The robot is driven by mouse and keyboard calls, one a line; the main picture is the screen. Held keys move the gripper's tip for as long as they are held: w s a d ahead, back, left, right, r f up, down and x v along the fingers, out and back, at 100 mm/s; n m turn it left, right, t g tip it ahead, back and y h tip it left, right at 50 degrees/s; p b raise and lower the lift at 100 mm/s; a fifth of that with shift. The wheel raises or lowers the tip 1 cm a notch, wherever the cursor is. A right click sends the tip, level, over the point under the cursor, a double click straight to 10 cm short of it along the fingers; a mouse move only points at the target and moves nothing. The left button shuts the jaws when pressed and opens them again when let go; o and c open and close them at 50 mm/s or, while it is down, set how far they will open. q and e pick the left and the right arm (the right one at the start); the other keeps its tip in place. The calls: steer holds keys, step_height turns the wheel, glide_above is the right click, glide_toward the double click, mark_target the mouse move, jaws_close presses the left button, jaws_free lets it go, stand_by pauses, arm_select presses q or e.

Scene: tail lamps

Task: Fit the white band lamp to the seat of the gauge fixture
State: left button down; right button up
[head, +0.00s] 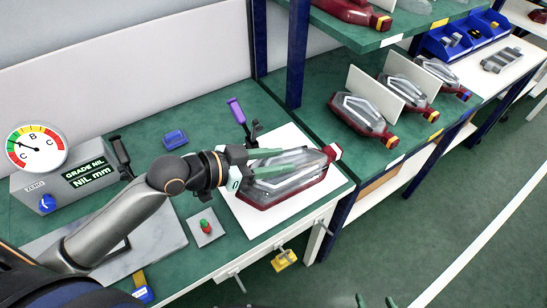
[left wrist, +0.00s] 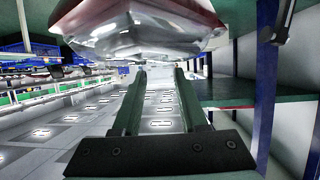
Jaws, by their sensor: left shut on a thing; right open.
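The white band lamp (head: 300,184) has a clear lens, a dark red rim and a white band at its far right end. My left gripper (head: 283,160) is shut on it from the left, its green fingers across the lens. The lamp is over a white board (head: 246,208); I cannot tell whether it touches. In the left wrist view the lamp (left wrist: 150,32) fills the top, above the fingers (left wrist: 158,95). The gauge fixture (head: 70,182) has a dial and a "GRADE NIL" display. Its seat is not clearly visible. My right gripper (head: 376,301) shows only open green fingertips at the bottom edge.
A purple-handled clamp (head: 237,112) stands behind the lamp. A small pad (head: 206,228) with a red and green piece and a blue block (head: 175,138) are on the bench. Other lamps (head: 362,117) stand on the right shelf between dividers. A blue post (head: 298,52) rises behind.

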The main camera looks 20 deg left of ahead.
arm_select(q)
steer(key=s+r, duration=0.1)
steer(key=s+d+r, duration=0.1)
steer(key=s, duration=0.1)
steer(key=s+d+r, duration=0.1)
steer(key=shift+s+d, duration=0.15)
steer(key=shift+d, duration=0.05)
steer(key=shift+s+d+r+p, duration=0.35)
steer(key=shift+s+d+p, duration=0.05)
steer(key=shift+s+p, duration=0.4)
steer(key=shift+s+d+r+p, duration=0.35)
steer(key=shift+s+p, duration=0.3)
steer(key=shift+p, duration=0.1)
steer(key=shift+s+d+r+p, duration=0.35)
steer(key=shift+s+d+p, duration=0.05)
steer(key=shift+s+p, duration=0.4)
steer(key=shift+w+a+f, duration=0.1)
